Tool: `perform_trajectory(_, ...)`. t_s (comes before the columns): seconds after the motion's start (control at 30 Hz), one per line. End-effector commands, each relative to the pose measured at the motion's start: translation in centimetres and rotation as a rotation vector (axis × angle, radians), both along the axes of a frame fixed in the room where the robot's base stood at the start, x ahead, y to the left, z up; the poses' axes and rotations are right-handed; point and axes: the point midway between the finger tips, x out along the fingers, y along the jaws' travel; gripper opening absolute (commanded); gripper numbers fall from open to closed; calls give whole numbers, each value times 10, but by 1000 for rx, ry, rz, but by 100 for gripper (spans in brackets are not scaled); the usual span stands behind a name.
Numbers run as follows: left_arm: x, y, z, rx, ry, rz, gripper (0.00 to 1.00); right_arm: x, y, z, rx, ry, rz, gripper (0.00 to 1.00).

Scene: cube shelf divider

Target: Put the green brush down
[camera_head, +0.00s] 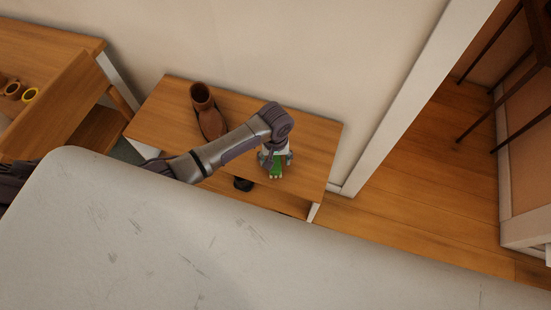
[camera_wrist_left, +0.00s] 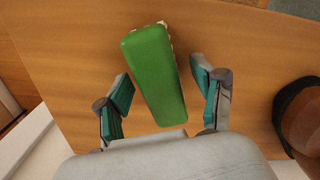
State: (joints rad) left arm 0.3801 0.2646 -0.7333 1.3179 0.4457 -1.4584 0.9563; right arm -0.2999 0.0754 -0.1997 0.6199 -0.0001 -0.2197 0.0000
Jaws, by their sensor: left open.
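The green brush (camera_head: 276,168) is on the wooden table (camera_head: 312,150), below my left gripper (camera_head: 275,161). In the left wrist view the brush (camera_wrist_left: 154,75) is a green block with a pale edge of bristles showing along its upper right side. My left gripper (camera_wrist_left: 165,92) is open, with one finger on each side of the brush and a visible gap to both. I cannot tell exactly how the brush's underside rests on the wood. My right gripper is in neither view.
A brown boot (camera_head: 206,112) stands on the table left of my left arm. A dark object (camera_head: 243,184) is near the table's front edge; a dark and brown item also shows at the right of the left wrist view (camera_wrist_left: 296,115). Another wooden unit (camera_head: 60,85) is at the left.

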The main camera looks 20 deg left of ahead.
Motion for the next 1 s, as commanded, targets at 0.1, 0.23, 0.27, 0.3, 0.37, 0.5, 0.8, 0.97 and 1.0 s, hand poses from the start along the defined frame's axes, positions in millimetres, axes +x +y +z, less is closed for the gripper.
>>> perform_trajectory(0.1,1,0,19,-3,-3,0,68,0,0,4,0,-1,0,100)
perform_trajectory(0.23,1,0,48,-3,-4,0,68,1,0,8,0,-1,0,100)
perform_trajectory(0.27,1,0,55,-3,-4,0,68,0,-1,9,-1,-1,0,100)
perform_trajectory(0.3,1,0,63,-2,-4,0,68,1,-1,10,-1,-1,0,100)
perform_trajectory(0.37,1,-1,76,-3,-3,0,68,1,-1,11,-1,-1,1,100)
perform_trajectory(0.5,1,-1,100,-2,-3,1,68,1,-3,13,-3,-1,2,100)
perform_trajectory(0.8,1,0,118,-1,0,1,68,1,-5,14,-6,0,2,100)
perform_trajectory(0.97,1,0,118,0,0,1,68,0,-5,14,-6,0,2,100)
perform_trajectory(1.0,1,0,118,0,0,1,68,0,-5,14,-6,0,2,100)
